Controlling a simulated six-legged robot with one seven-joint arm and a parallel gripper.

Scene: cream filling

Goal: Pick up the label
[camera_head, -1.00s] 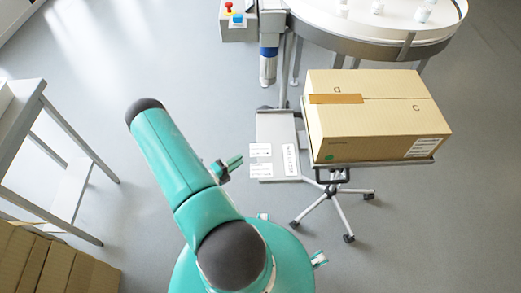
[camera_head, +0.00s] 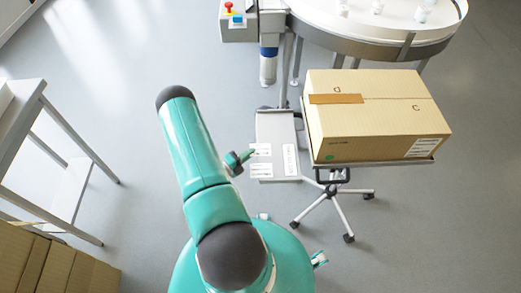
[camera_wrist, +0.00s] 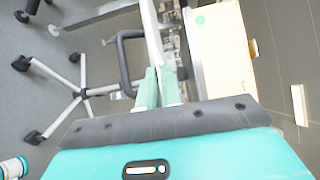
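White labels lie on a grey plate (camera_head: 270,128) beside the carton stand: an upper left one (camera_head: 261,150), a lower left one (camera_head: 261,171) and an upright one with print at the right (camera_head: 291,160). I cannot tell which one the task means. My gripper (camera_head: 243,157) is just left of the plate in the head view, near the upper left label. In the wrist view the two pale green fingers of my gripper (camera_wrist: 158,72) stand close together. Whether they are apart or touching is unclear. A white strip shows beyond their tips; I cannot tell what it is.
A cardboard carton (camera_head: 370,110) sits on a wheeled stand (camera_head: 345,190) right of the plate. A round white table (camera_head: 385,25) is behind it, and a control box with a red button (camera_head: 238,25) stands at the back. A grey table (camera_head: 35,120) is at left.

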